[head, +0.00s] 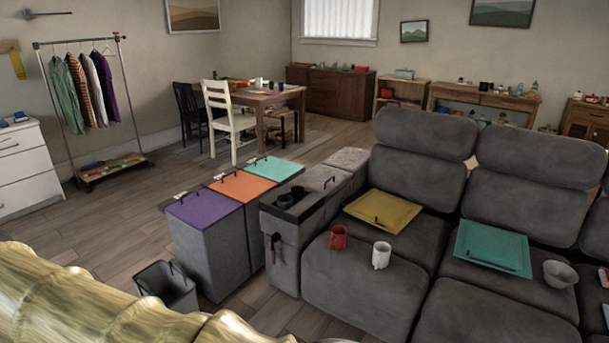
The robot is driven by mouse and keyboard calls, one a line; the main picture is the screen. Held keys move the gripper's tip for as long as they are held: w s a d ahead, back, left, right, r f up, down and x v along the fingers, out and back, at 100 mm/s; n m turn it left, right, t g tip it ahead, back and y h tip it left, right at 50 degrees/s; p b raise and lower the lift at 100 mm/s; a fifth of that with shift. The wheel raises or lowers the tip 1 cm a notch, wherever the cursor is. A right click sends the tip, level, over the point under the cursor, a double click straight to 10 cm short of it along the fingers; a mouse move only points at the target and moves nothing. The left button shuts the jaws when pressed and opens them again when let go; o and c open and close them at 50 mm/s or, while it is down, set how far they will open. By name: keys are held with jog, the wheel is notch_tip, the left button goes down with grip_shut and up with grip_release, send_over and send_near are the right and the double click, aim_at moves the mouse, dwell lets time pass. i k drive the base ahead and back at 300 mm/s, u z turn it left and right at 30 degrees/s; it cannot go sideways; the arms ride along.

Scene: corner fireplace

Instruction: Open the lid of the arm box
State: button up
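The arm box (284,240) is a grey upholstered box at the left end of the grey sofa in the head view. Its grey lid (318,177) lies flat and looks shut, with a small dark handle (330,183) on top. A black cup-holder tray (291,199) sits on the box's near end. My gripper is not in view.
Bins with purple (205,208), orange (242,186) and teal (274,168) lids stand left of the box. A red mug (338,238) and a white mug (381,255) stand on the sofa seat. A ribbed yellowish shape (90,300) fills the lower left. Floor behind the bins is clear.

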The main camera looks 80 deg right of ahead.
aim_at(321, 177)
jog(key=i, duration=0.3)
jog(key=z, duration=2.2)
jog(key=i, duration=2.6)
jog(key=z, duration=2.9)
jog(key=i, duration=0.3)
jog(key=u, duration=3)
